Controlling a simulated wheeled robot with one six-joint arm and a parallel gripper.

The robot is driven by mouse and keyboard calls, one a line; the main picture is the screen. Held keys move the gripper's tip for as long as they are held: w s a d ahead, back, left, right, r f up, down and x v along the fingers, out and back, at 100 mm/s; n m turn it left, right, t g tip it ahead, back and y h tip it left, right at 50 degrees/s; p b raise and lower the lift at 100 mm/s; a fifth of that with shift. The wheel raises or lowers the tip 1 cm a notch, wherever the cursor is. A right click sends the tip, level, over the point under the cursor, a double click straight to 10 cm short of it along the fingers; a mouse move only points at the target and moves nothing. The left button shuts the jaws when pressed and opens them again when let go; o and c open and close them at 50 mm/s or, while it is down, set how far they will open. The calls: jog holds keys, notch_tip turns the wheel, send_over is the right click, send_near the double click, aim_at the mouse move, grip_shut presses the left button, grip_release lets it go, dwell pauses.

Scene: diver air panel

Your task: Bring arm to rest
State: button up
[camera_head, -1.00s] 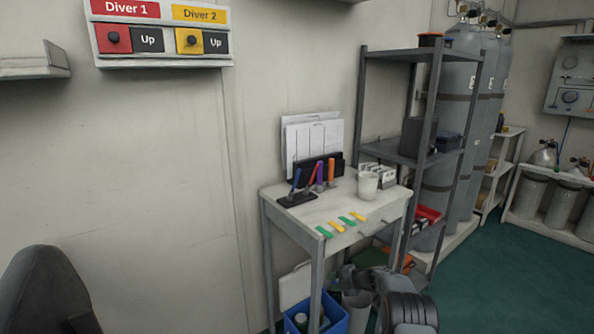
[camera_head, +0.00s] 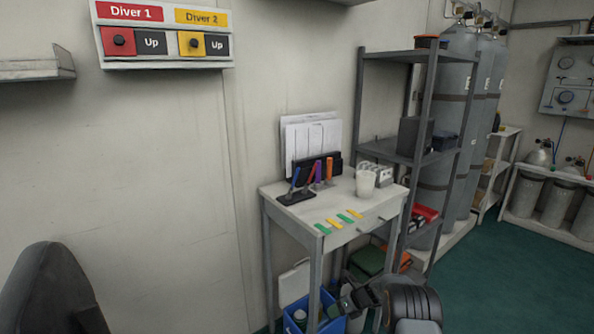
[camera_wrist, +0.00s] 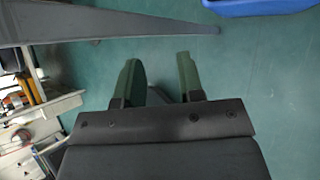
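My arm (camera_head: 410,302) is folded low at the bottom right of the head view, in front of the small table. In the wrist view my gripper (camera_wrist: 158,82) has its two dark green fingers apart, with nothing held between them. Green floor shows beyond the fingers. In the head view the gripper end (camera_head: 350,301) is low beside the blue bin (camera_head: 329,312); its fingertips are hard to make out there.
A dark chair back (camera_head: 45,290) is bottom left. Green floor is open at right.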

jog(key=s+r+n+h+p, duration=0.3)
jog(key=s+r+n+p, duration=0.4)
jog(key=r, duration=1)
jog(key=s+d+r+n+t+h+p, duration=0.1)
jog(key=s+r+n+h+p, duration=0.1)
jog(key=s+r+n+p, duration=0.5)
jog(key=s+d+r+n+h+p, duration=0.1)
jog(key=s+r+n+h+p, duration=0.2)
jog(key=s+r+n+p, duration=0.5)
jog(key=s+r+n, duration=0.3)
jog(key=s+r, duration=0.2)
jog(key=r, duration=0.4)
jog(key=s+r+n, duration=0.4)
jog(key=s+r, duration=0.2)
jog(key=r, duration=0.4)
jog(key=shift+s+d+r+t+h, duration=0.15)
jog(key=shift+s+d+t+h, duration=0.05)
jog(key=shift+s+t+h, duration=0.1)
